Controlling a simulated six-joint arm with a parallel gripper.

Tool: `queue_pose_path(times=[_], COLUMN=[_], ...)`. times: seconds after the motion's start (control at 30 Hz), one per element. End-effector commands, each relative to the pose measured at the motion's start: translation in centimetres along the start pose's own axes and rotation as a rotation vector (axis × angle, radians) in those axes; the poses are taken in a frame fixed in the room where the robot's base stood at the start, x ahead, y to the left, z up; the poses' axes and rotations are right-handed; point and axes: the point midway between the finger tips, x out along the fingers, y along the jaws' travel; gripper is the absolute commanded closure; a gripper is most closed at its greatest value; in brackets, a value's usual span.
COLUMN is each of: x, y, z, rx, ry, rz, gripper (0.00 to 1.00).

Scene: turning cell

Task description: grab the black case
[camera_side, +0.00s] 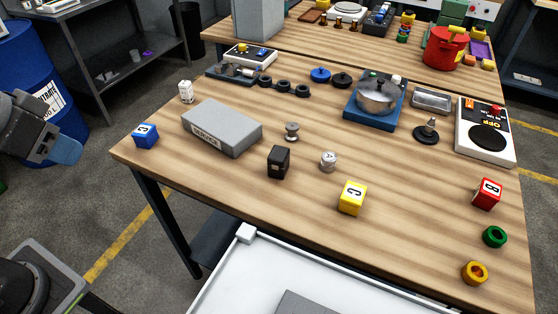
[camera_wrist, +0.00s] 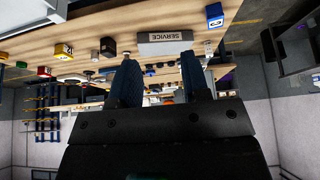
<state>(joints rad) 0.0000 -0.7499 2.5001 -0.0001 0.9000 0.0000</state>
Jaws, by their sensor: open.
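The black case (camera_side: 279,162) is a small dark box standing on the wooden table near its front edge, right of a grey box. It also shows as a small dark block in the wrist view (camera_wrist: 108,47). My gripper (camera_side: 66,150) is at the far left in the side view, off the table's left end, well apart from the case. In the wrist view its two blue fingers (camera_wrist: 160,78) are spread with nothing between them.
A blue cube (camera_side: 145,136) and the grey SERVICE box (camera_side: 222,128) lie between my gripper and the case. A metal spool (camera_side: 292,131), a silver cylinder (camera_side: 328,161) and a yellow cube (camera_side: 352,197) stand near the case. A white tray (camera_side: 235,290) is below the front edge.

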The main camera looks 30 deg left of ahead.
Motion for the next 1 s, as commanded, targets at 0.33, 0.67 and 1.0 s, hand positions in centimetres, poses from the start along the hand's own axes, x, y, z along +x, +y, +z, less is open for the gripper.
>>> queue_pose_path(times=[0.33,0.67,1.0], x=[0.0,0.0,-0.3], y=[0.0,0.0,0.4], z=[0.0,0.0,-1.6], rx=[0.0,0.0,-0.06], ry=[0.0,0.0,-0.02], rz=[0.0,0.0,0.007], gripper=[0.47,0.17,0.17])
